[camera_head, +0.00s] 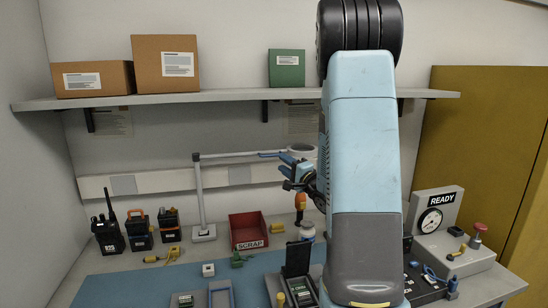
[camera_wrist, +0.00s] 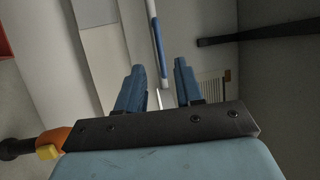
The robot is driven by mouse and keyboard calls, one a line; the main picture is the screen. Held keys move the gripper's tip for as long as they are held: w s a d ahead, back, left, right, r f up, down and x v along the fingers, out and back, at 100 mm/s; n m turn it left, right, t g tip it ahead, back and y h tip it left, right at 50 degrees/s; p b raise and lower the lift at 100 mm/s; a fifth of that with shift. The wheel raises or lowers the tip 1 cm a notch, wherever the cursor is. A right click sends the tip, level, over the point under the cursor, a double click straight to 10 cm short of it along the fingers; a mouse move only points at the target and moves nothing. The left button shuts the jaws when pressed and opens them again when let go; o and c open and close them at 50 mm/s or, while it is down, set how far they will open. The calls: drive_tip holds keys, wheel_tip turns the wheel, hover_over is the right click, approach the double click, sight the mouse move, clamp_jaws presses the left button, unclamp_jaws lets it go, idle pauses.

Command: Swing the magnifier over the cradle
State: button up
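The magnifier is a white stand with a post (camera_head: 199,195) on a small base and a level arm running right. Its arm has a blue section (camera_head: 270,154) and ends near a grey disc (camera_head: 301,147), partly hidden by my arm. My gripper (camera_head: 288,170) is just below that end. In the wrist view, my blue fingers (camera_wrist: 159,78) are apart, with the white and blue magnifier arm (camera_wrist: 162,50) showing between them; I see no contact. I cannot tell for sure which bench item is the cradle; a black open holder (camera_head: 297,262) stands below, partly hidden by my arm.
A red scrap bin (camera_head: 248,230) stands right of the magnifier base. Several radios (camera_head: 139,230) stand at the left. A shelf (camera_head: 230,96) with boxes runs above. A grey console (camera_head: 455,255) is at the right.

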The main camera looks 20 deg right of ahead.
sight(258, 153)
drive_tip(key=x, duration=0.7)
drive_tip(key=shift+w, duration=0.1)
drive_tip(key=shift+c, duration=0.4)
clamp_jaws()
drive_tip(key=shift+r, duration=0.1)
drive_tip(key=shift+d, duration=0.15)
